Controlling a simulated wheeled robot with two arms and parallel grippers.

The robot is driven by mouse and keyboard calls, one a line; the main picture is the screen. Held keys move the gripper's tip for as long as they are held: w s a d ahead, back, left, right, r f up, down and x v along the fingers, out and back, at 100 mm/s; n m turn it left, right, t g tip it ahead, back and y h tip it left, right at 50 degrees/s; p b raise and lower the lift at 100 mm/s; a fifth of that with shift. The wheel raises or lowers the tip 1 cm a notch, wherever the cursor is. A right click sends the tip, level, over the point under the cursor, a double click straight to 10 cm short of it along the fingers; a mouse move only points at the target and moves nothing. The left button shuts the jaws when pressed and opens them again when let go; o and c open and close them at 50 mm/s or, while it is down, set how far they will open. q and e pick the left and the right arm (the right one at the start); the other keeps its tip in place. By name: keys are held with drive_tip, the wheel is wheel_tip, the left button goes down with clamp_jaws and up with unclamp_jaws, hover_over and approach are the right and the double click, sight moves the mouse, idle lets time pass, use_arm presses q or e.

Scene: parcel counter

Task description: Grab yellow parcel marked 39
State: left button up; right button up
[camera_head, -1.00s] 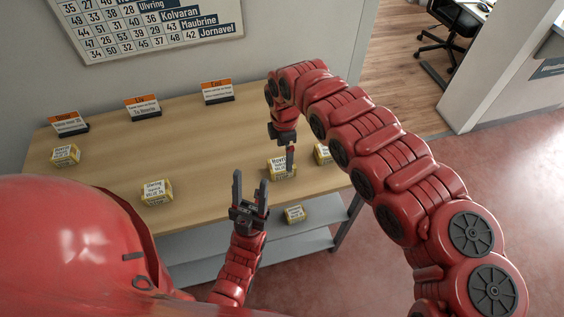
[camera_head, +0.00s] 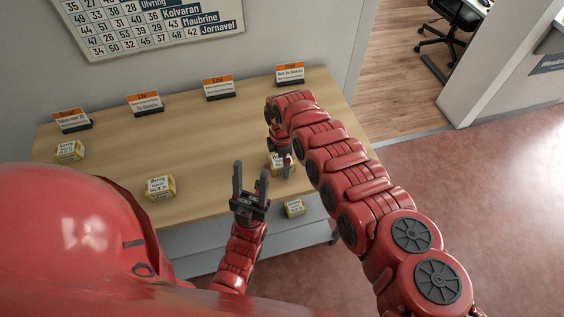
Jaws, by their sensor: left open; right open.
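Several small yellow parcels with white labels are in view; their numbers are too small to read, so I cannot tell which is marked 39. One parcel (camera_head: 275,160) lies near the table's front right edge, partly hidden by my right gripper (camera_head: 287,168). That gripper points down at it, open; whether it touches the parcel I cannot tell. Another parcel (camera_head: 160,187) lies at the front left, and one (camera_head: 69,151) at the far left. A smaller parcel (camera_head: 294,208) is lower, on the shelf below. My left gripper (camera_head: 251,178) is open and empty, fingers up, in front of the table.
The wooden table (camera_head: 200,135) has a clear middle. Signs with orange tops stand along its back: one at left (camera_head: 71,120), then others (camera_head: 145,103), (camera_head: 219,87) and (camera_head: 290,74). A grey shelf (camera_head: 215,240) is underneath. A number chart (camera_head: 150,25) hangs on the wall.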

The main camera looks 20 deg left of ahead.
drive_tip(key=shift+c, duration=0.3)
drive_tip(key=c, duration=1.4)
drive_tip(key=shift+a+r, duration=0.1)
drive_tip(key=shift+r, duration=0.05)
